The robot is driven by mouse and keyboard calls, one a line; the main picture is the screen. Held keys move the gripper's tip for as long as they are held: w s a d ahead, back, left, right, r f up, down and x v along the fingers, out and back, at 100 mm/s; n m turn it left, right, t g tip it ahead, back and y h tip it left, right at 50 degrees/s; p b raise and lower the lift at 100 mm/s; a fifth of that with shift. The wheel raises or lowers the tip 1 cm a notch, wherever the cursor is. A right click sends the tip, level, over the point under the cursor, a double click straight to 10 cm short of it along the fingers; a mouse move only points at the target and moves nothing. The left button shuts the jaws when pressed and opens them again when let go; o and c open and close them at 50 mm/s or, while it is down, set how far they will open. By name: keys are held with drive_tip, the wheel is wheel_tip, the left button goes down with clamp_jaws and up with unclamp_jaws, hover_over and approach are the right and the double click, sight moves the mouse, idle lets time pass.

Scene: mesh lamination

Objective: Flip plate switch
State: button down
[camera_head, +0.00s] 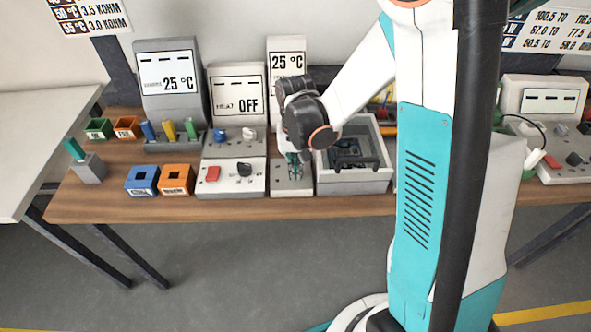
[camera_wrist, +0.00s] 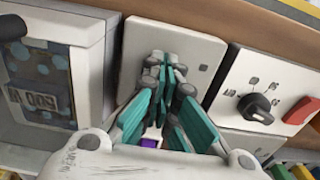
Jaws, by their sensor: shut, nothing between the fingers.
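A pale grey switch plate (camera_head: 291,184) lies on the bench front, between the control panel with the red button and the grey bin. In the wrist view the plate (camera_wrist: 204,50) is beyond my fingers. My gripper (camera_head: 295,165) is over the plate, pointing down. In the wrist view the teal fingers of my gripper (camera_wrist: 166,72) are together, with nothing between them. They cover the middle of the plate, so the switch itself is hidden. I cannot tell whether the fingertips touch it.
The control panel (camera_head: 226,190) left of the plate has a red button (camera_head: 213,174) and a black knob (camera_head: 244,170). The grey bin (camera_head: 353,187) stands close on the right.

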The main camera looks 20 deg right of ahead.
drive_tip(key=shift+r+p, duration=2.3)
drive_tip(key=shift+r, duration=1.15)
